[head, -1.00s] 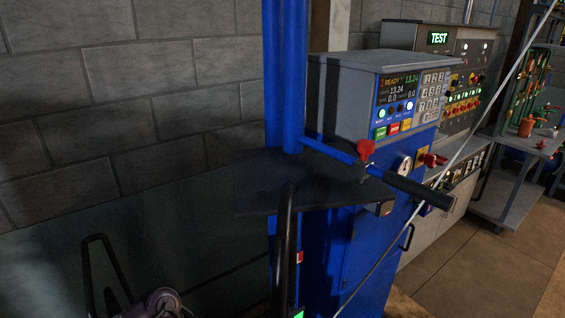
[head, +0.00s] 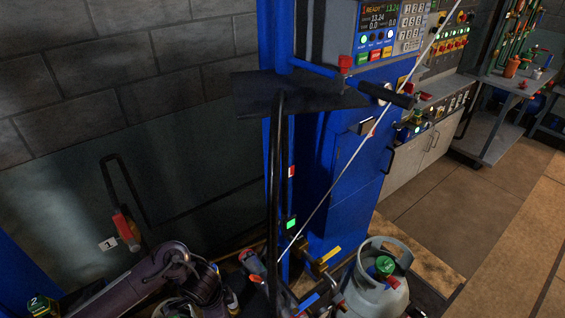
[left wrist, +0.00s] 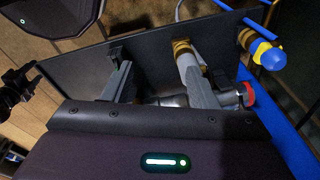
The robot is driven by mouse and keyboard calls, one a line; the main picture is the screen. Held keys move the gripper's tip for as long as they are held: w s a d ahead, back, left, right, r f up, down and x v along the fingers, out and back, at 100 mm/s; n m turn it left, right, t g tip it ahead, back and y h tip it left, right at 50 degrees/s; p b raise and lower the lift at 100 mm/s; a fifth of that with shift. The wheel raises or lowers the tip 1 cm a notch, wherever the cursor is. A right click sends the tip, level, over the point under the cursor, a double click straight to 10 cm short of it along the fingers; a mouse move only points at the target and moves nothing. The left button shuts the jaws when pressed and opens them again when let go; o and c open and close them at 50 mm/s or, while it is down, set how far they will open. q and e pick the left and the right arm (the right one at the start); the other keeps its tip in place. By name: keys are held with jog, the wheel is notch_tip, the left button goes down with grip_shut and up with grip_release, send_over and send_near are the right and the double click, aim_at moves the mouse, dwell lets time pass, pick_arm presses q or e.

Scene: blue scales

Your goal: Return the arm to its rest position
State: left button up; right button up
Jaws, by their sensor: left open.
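My left arm (head: 140,280), dark purple-grey, comes in from the bottom left of the head view. Its far end runs into clutter near the bottom edge, and I cannot make out its fingers there. In the left wrist view my left gripper (left wrist: 155,66) is open, its two fingers apart. A metal fitting with a brass collar (left wrist: 182,48) and a red knob (left wrist: 248,94) show behind and beside the fingers. I see nothing held, though I cannot tell whether a finger touches the fitting. My right gripper is not recognisable in either view.
A grey gas cylinder (head: 377,285) with a green valve stands at the blue scale column (head: 345,195). A dark shelf plate (head: 300,92) and a black handle bar (head: 398,96) jut out above. A black hose (head: 275,190) hangs in front. The floor at right is clear.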

pick_arm(q)
jog(key=s+d+r+n+t+h, duration=0.2)
jog(key=d+r+n+t, duration=0.2)
jog(key=d+r, duration=0.6)
jog(key=s+a+r+n+g+y, duration=0.1)
jog(key=s+a+r+n, duration=0.1)
jog(key=s+a+n, duration=0.4)
jog(key=s+a+r+n+g+y, duration=0.1)
jog(key=s+a+r+n+y, duration=0.2)
jog(key=a, duration=0.5)
notch_tip(320, 180, down, 34)
jog(key=s+r+m+g+h+b, duration=0.1)
jog(key=s+b, duration=0.2)
jog(key=s+a+f+g+b, duration=0.1)
jog(key=s+a+f+b, duration=0.1)
jog(key=s+f, duration=1.7)
notch_tip(320, 180, down, 2)
jog(key=shift+s+a+b, duration=0.2)
jog(key=shift+a+b, duration=0.1)
jog(key=shift+a, duration=0.5)
pick_arm(e)
notch_tip(320, 180, down, 6)
jog(key=shift+s+r, duration=0.1)
jog(key=shift+r, duration=0.1)
